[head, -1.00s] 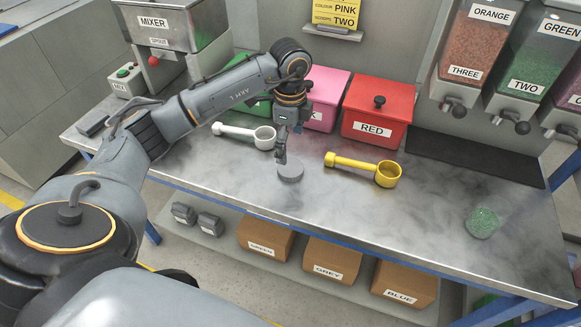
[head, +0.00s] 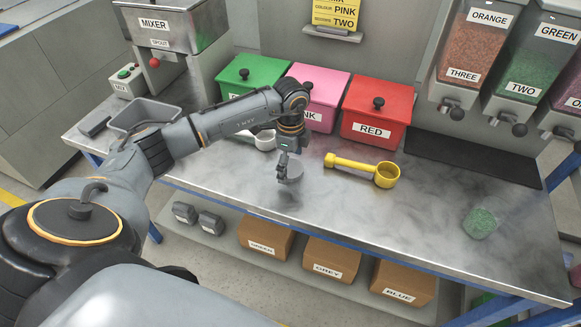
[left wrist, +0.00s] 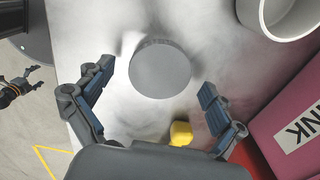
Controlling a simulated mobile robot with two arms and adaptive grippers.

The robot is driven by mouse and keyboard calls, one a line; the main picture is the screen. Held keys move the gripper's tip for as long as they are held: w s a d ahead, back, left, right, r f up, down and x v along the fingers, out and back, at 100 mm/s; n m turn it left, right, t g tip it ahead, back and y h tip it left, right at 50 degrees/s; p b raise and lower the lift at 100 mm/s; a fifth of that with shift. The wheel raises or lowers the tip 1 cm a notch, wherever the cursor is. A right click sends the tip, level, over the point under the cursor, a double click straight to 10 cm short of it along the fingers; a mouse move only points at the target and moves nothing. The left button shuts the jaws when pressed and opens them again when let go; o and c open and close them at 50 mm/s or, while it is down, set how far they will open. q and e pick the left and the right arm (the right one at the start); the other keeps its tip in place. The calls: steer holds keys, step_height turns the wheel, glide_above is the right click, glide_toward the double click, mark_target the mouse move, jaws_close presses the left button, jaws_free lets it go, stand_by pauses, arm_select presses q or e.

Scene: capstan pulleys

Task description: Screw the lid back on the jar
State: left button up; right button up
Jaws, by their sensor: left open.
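A grey round lid (head: 293,174) lies near the middle of the steel bench. It shows as a flat grey disc (left wrist: 160,68) in the left wrist view. My left gripper (head: 284,166) is directly over it, pointing down. In the left wrist view its two fingers (left wrist: 157,85) stand wide apart on either side of the lid, with a gap each side. A jar with green granules (head: 481,223) stands on the right part of the bench, clear of my arm. My right gripper (left wrist: 30,80) shows small at the left edge of the left wrist view, its fingers apart.
A yellow scoop (head: 387,175) lies right of the lid, and a white scoop (head: 265,140) lies behind my left arm. Green (head: 240,72), pink (head: 326,88) and red (head: 378,112) bins line the back. A grey tray (head: 140,115) sits left. Bench between lid and jar is clear.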

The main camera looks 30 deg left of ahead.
arm_select(q)
steer(key=shift+f, duration=0.1)
steer(key=c, duration=0.9)
steer(key=shift+r+b, duration=0.3)
steer(key=shift+r, duration=0.3)
steer(key=s+d+r+b, duration=0.2)
steer(key=s+d+r, duration=0.6)
steer(key=s+r, duration=0.3)
steer(key=shift+s+r, duration=0.3)
steer(key=shift+r, duration=0.1)
arm_select(e)
step_height(320, 180, down, 3)
steer(key=shift+a+r, duration=0.1)
steer(key=shift+r, duration=0.1)
steer(key=shift+c, duration=0.4)
